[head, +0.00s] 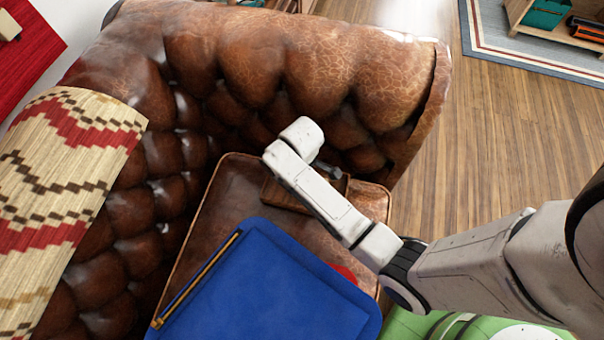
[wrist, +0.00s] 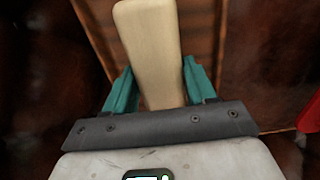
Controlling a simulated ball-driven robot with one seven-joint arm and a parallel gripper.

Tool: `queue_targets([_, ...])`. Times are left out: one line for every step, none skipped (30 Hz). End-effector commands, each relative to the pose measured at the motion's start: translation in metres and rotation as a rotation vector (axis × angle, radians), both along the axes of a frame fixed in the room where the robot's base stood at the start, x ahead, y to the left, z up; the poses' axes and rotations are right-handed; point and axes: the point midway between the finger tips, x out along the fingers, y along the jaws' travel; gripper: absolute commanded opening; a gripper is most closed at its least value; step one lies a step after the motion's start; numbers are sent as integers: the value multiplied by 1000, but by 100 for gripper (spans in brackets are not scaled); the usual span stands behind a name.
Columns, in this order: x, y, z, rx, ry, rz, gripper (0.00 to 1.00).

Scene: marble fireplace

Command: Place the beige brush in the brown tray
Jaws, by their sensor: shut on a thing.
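The beige brush (wrist: 150,45) is held between the teal fingers of my gripper (wrist: 158,80) in the wrist view. Its pale handle points up the picture, beyond the fingers. The brown tray (head: 283,197) lies on the leather seat in the head view, partly hidden by my arm. In the wrist view the tray's wooden surface (wrist: 202,25) shows behind the brush, with thin edges on both sides. My gripper is over the tray; its height above it is hard to tell. In the head view my arm hides the brush and most of the gripper.
The tufted brown leather armchair (head: 250,65) rises behind and left of the tray. A blue bag or cushion (head: 275,285) lies in front, with a red object (head: 343,272) at its edge. A patterned throw (head: 65,190) covers the left arm. Wooden floor (head: 465,140) is clear at right.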

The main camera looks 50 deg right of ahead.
Motion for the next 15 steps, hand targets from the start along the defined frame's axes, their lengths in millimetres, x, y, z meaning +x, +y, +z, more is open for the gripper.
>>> queue_targets([0,0,-10,0,1,-1,27])
queue_targets([-1,0,-13,0,1,-1,27])
queue_targets([0,0,-15,0,0,-1,27])
queue_targets([0,0,-15,-1,-1,-1,27])
queue_targets([0,0,-15,-1,-1,-1,27])
queue_targets([0,0,-15,0,-2,-1,27])
queue_targets([0,0,-14,0,-2,-1,27])
queue_targets([0,0,-14,-1,-1,0,27])
queue_targets([0,0,-14,-1,-1,0,27])
queue_targets([0,0,-15,0,-1,0,58])
queue_targets([0,0,-15,0,-1,0,61])
queue_targets([-1,0,-15,0,-1,0,65])
queue_targets([-1,0,-15,0,-1,0,68])
queue_targets([-1,0,-14,0,-1,0,71])
queue_targets([-1,0,-14,0,-1,0,74])
